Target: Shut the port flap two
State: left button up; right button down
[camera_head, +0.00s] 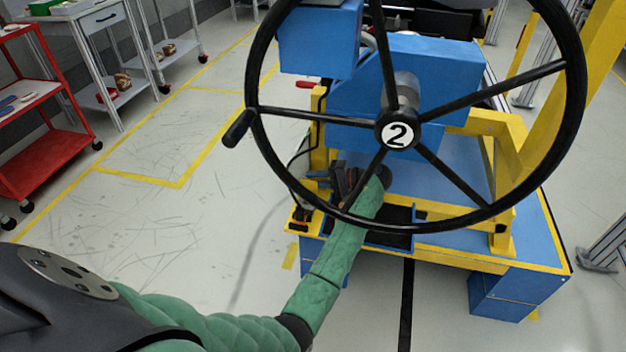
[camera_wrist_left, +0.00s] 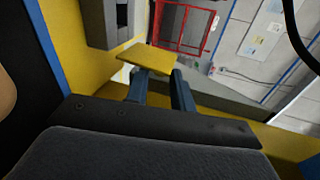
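A blue machine (camera_head: 415,85) with a yellow frame stands behind a large black handwheel (camera_head: 397,135) marked 2. My left arm reaches under the wheel's lower left rim. My left gripper (camera_head: 346,186) is low beside the machine, partly hidden by the rim. In the left wrist view its two dark fingers (camera_wrist_left: 160,85) are apart. A small yellow plate (camera_wrist_left: 148,57) lies across the left finger's tip; I cannot tell whether they touch or whether this is port flap two. A grey box (camera_wrist_left: 108,22) with a dark opening is just beyond. My right gripper is not in view.
A black handle (camera_head: 238,128) sticks out from the wheel's left rim. A red cart (camera_head: 45,160) and a grey workbench (camera_head: 100,22) stand at the left. The floor left of the machine is clear. Yellow surfaces lie close around the left gripper.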

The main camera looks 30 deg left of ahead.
pick_arm(q)
jog(key=shift+s+a+f, duration=0.1)
jog(key=shift+a+f, duration=0.05)
jog(key=shift+a, duration=0.35)
grip_shut()
jog(key=shift+s+d+r+n+t, duration=0.15)
jog(key=shift+s+n+t, duration=0.3)
jog(key=shift+n, duration=0.35)
jog(key=shift+s+d+r+n+t, duration=0.15)
jog(key=shift+s+n+t, duration=0.1)
jog(key=shift+s+n, duration=0.4)
jog(key=shift+w+a, duration=0.1)
jog(key=shift+w, duration=0.05)
grip_release()
